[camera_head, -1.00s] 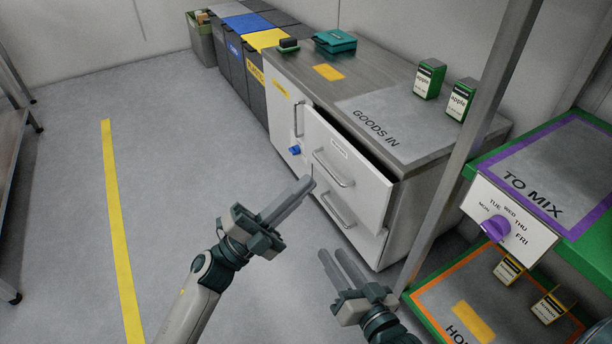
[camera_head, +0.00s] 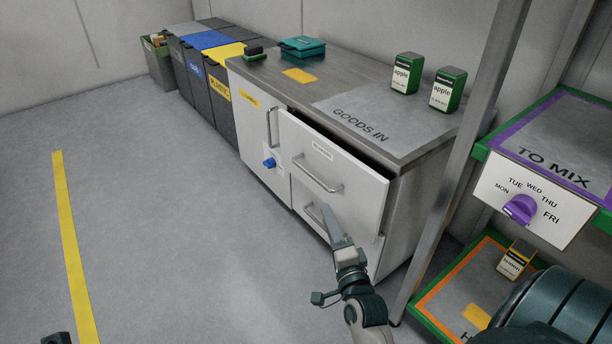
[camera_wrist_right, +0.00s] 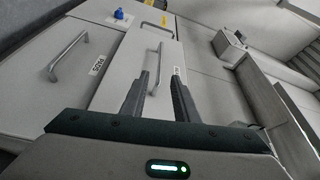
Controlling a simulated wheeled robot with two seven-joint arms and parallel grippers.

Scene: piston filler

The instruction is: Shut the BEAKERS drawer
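The top drawer (camera_head: 330,178) of the grey cabinet stands pulled out, with a dark gap behind its front. Its label (camera_head: 322,150) is too small to read. Its bar handle (camera_head: 318,176) faces out, and in the right wrist view the handle (camera_wrist_right: 155,66) shows beyond the fingers. A lower drawer (camera_head: 312,212) with its own handle sits below. My right gripper (camera_head: 335,225) is in front of the drawer fronts, below the top handle; whether it touches is unclear. In the wrist view its fingers (camera_wrist_right: 160,85) are apart and empty. Only a dark piece of my left gripper (camera_head: 57,338) shows.
A blue knob (camera_head: 269,162) is on the cabinet door left of the drawers. A metal post (camera_head: 455,170) and a shelf with a day dial (camera_head: 521,208) stand on the right. Green boxes (camera_head: 447,90) are on the cabinet top. The floor at left is clear.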

